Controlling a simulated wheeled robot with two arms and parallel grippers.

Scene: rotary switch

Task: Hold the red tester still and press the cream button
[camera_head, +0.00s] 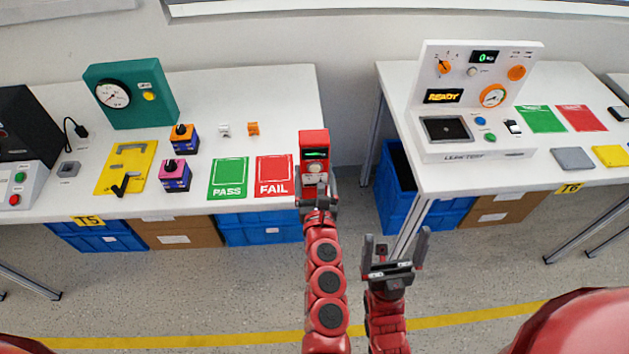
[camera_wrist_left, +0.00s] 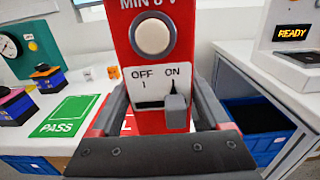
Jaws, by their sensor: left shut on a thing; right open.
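The red tester (camera_head: 313,140) is upright at the right end of the left table, with a small lit display near its top. My left gripper (camera_head: 318,192) is shut on its lower part, one finger on each side. In the left wrist view the tester (camera_wrist_left: 132,75) fills the middle. Its round cream button (camera_wrist_left: 152,38) is above the fingers and uncovered. Below it, a grey slide switch (camera_wrist_left: 175,110) is at the ON side of an OFF/ON plate. My right gripper (camera_head: 395,250) is open and empty, lower right of the tester, in front of the gap between tables.
A green PASS card (camera_head: 228,178) and a red FAIL card (camera_head: 274,176) lie left of the tester. A white leak-test machine (camera_head: 470,125) is on the right table. Blue crates (camera_head: 395,190) sit underneath.

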